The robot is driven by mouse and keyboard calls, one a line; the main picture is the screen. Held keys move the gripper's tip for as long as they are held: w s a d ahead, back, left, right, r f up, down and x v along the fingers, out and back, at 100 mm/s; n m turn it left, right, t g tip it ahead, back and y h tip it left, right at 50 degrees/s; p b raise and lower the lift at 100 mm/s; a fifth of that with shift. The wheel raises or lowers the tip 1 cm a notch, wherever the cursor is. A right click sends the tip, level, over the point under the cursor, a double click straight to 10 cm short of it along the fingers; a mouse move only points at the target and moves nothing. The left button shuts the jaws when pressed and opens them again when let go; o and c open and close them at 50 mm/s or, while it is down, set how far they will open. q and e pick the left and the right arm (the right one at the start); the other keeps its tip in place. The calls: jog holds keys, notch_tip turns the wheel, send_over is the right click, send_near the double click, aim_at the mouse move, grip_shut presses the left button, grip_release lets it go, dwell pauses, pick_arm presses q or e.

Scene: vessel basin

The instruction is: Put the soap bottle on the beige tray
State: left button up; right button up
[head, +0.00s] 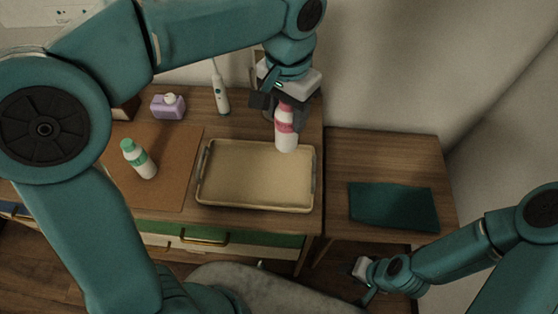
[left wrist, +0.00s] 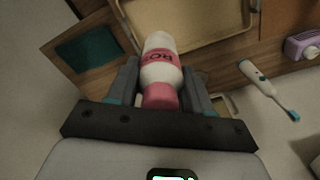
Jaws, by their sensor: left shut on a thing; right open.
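My left gripper (head: 277,108) is shut on a white and pink bottle (head: 286,138), held over the back right edge of the beige tray (head: 204,196). In the left wrist view the bottle (left wrist: 162,65) sits between both fingers, its pink end towards the palm and its label partly readable. The tray (left wrist: 250,15) shows beyond it. The tray is empty in the head view. I cannot tell the gap between bottle and tray. My right gripper (head: 365,282) is open and empty, low at the right, in front of the side table.
A white and green bottle (head: 141,160) is on the brown mat (head: 178,185) left of the tray. A dark teal cloth (head: 393,206) lies on the right side table (head: 370,150).

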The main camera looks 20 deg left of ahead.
aim_at(285, 145)
pick_arm(q)
notch_tip(285, 145, down, 11)
jog(key=shift+a, duration=0.15)
notch_tip(285, 145, down, 4)
